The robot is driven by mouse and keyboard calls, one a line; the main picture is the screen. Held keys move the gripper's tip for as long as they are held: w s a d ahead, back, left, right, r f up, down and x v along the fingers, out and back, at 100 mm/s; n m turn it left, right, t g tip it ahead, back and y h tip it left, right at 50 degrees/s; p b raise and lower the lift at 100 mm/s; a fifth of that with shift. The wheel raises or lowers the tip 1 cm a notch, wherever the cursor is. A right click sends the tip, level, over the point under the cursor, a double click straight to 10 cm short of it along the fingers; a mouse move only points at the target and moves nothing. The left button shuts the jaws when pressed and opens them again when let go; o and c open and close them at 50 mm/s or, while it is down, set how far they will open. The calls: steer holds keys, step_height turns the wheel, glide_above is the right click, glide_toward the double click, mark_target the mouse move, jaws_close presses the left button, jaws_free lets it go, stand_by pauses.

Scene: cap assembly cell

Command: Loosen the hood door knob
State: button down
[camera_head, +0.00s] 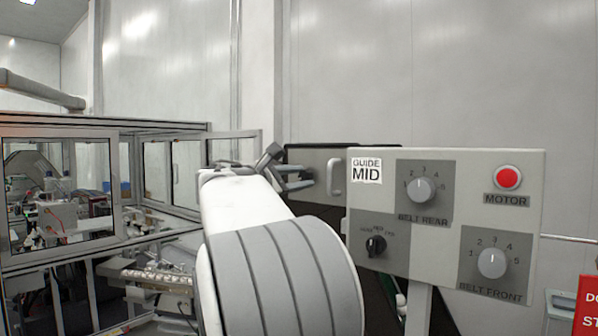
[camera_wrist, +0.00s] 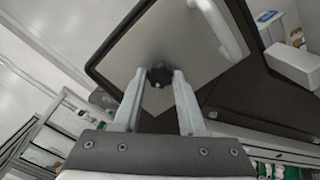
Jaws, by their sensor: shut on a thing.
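The hood door (camera_wrist: 150,40) is a light grey panel in a dark frame. It fills the upper middle of the wrist view, tilted there. The hood door knob (camera_wrist: 159,76) is small, black and lobed, near the panel's lower edge. My gripper (camera_wrist: 158,85) reaches up to the panel, with one pale finger on each side of the knob, shut on it. In the head view the hood door (camera_head: 316,157) shows partly behind the control panel, and my gripper (camera_head: 300,180) meets it from the left. The knob is mostly hidden by the fingers there.
A white door handle (camera_wrist: 222,32) stands out beside the knob; it also shows in the head view (camera_head: 335,177). A control panel (camera_head: 450,255) with dials and a red button is close on the right. A framed machine enclosure (camera_head: 100,127) stands on the left.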

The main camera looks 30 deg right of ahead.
steer(key=n, duration=0.3)
steer(key=shift+n, duration=1.8)
steer(key=shift+c, duration=2.3)
jaws_free()
steer(key=shift+a, duration=0.1)
steer(key=b+v, duration=0.3)
steer(key=v, duration=1.4)
steer(key=shift+b, duration=0.35)
